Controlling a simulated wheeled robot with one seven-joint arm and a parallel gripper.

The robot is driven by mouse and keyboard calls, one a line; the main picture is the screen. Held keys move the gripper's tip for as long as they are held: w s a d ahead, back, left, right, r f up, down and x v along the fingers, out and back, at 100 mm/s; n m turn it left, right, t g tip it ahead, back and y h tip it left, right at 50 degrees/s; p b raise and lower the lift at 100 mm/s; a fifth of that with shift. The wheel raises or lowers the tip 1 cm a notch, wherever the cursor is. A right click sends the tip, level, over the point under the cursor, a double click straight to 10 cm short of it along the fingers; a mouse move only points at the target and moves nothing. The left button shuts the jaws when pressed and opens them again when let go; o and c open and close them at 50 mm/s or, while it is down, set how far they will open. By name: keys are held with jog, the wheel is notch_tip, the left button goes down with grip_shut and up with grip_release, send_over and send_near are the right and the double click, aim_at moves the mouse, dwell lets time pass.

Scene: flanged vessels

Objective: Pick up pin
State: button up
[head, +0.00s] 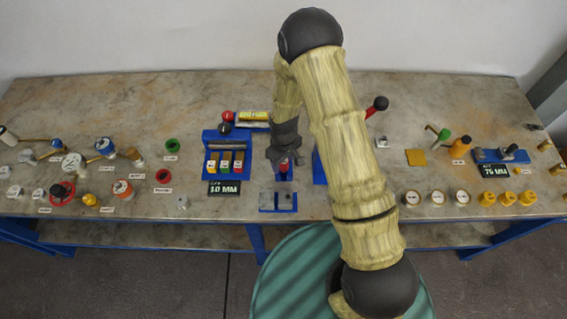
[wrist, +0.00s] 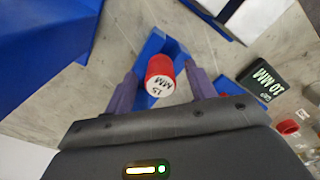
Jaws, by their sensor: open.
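A red pin (wrist: 160,68) with a white end face marked "15 MM" sits at a blue holder (wrist: 173,48) in the wrist view. My gripper (wrist: 160,76) is open, with one finger on each side of the pin. Gaps show between the fingers and the pin's sides. In the head view my gripper (head: 287,161) points down over the middle of the bench, and a bit of the red pin (head: 284,169) shows below it. The pin's lower part is hidden.
A black sign reading "10 MM" (head: 224,188) and a blue rack (head: 226,144) with coloured blocks stand left of my gripper. A grey-topped blue block (head: 279,201) lies in front. The workbench (head: 330,88) holds many small parts at both sides.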

dwell(0.3)
jog(key=c, duration=1.1)
notch_tip(320, 180, up, 10)
jog(key=shift+b, duration=1.1)
